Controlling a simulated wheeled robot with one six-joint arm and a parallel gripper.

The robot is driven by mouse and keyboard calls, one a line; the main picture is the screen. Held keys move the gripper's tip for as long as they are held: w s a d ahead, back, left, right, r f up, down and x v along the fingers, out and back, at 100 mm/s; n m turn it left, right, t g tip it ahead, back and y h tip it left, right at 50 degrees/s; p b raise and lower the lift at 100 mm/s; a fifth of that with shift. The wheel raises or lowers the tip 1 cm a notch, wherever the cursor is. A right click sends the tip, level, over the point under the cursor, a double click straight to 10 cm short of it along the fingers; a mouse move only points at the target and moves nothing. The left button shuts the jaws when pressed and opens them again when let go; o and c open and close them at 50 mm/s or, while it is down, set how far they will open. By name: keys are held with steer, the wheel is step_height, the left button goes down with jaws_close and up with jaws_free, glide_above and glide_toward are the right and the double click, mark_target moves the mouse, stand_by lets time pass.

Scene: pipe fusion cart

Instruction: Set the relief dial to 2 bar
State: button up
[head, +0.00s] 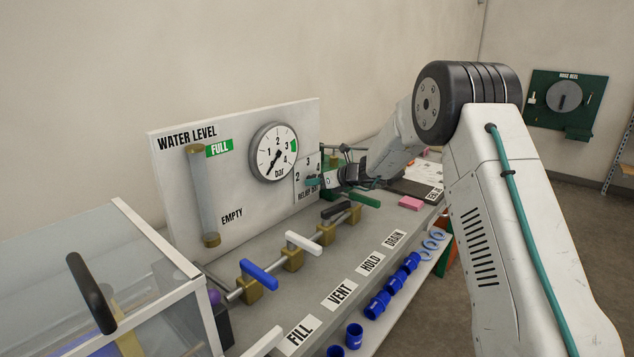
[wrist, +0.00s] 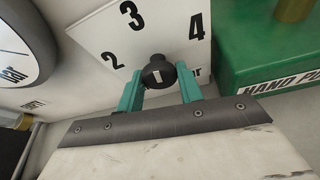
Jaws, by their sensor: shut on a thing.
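The relief dial plate (head: 303,170) is white with black numerals, on the panel's right end. In the wrist view the dial plate (wrist: 112,35) shows 2, 3 and 4. The black dial knob (wrist: 154,76) bears a short white mark; which numeral it points at I cannot tell. My gripper (wrist: 159,80) has its teal fingers on either side of the knob, shut on it. In the head view my gripper (head: 322,182) reaches the plate from the right and hides the knob and part of the lettering.
A round bar gauge (head: 275,152) has its needle pointing lower left. The water level tube (head: 202,197) is further left. Valve handles, including a blue one (head: 259,273) and a white one (head: 303,243), stand in front. A green box (wrist: 265,45) is close right of the knob.

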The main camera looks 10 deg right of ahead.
steer(key=n+t+h, duration=0.1)
steer(key=n, duration=0.1)
steer(key=n+t+h, duration=0.1)
steer(key=n, duration=0.2)
steer(key=n+t+h, duration=0.2)
steer(key=n, duration=0.1)
steer(key=shift+a, duration=0.1)
stand_by(0.5)
steer(key=shift+n, duration=0.3)
steer(key=o, duration=1)
steer(key=shift+s, duration=0.1)
steer(key=shift+c, duration=0.2)
steer(key=r, duration=0.3)
steer(key=shift+s+a+r, duration=0.1)
steer(key=shift+s+r, duration=0.25)
steer(key=shift+s, duration=0.05)
steer(key=s, duration=1)
steer(key=s+r, duration=0.1)
steer(key=s, duration=0.4)
steer(key=shift+s+r, duration=0.1)
